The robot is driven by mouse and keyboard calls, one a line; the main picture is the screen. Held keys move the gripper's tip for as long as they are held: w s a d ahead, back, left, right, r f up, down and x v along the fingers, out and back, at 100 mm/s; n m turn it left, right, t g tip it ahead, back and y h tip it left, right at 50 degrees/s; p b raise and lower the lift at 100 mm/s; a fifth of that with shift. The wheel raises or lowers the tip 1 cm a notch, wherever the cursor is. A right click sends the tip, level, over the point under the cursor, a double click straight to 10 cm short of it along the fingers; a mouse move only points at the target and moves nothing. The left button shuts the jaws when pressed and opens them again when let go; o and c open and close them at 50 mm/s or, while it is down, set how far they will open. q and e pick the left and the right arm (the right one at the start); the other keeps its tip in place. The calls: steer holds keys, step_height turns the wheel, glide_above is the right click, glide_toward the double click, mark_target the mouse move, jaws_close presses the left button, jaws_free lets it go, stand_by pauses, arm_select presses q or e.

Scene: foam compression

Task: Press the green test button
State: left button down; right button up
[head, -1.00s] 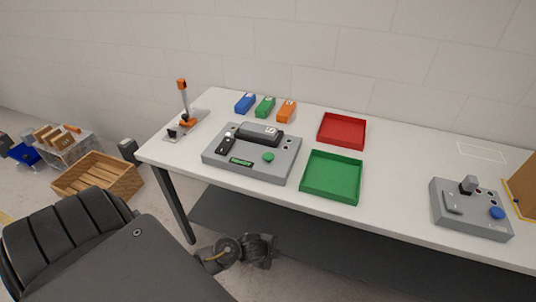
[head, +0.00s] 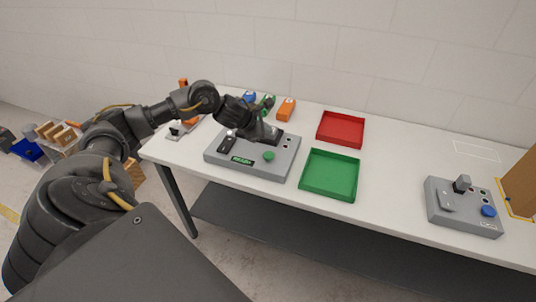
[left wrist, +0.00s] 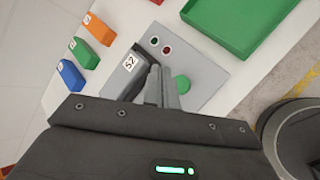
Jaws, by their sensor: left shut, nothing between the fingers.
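The grey test device (head: 225,163) sits on the white table, left of the green tray. Its round green button (head: 268,156) is on the top near the front edge; it also shows in the left wrist view (left wrist: 182,84), just right of the fingers. My left gripper (head: 274,136) is over the device, with its fingers above and behind the button in the head view. In the left wrist view the left gripper (left wrist: 163,84) has its fingers together and empty. My right gripper is not in view.
A red tray (head: 341,129) and a green tray (head: 330,174) stand right of the device. Blue (head: 249,97), green and orange (head: 286,109) blocks lie behind it. Another grey device with a blue button (head: 488,211) is at the far right. An orange-topped stand is partly hidden by my arm.

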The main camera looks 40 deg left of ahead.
arm_select(q)
steer(key=shift+w+a, duration=0.1)
steer(key=shift+a, duration=0.15)
steer(key=b, duration=0.6)
glide_above(266, 156)
step_height(266, 156, down, 8)
steer(key=shift+w, duration=0.1)
steer(key=shift+f+b, duration=0.3)
steer(key=shift+f, duration=0.1)
stand_by(1.6)
steer(key=shift+f+b, duration=0.4)
steer(key=shift+b, duration=0.2)
steer(key=shift+f+b, duration=0.5)
steer(key=shift+b, duration=0.15)
stand_by(0.5)
steer(key=shift+r, duration=0.15)
steer(key=shift+r+p, duration=0.55)
steer(key=shift+r, duration=0.2)
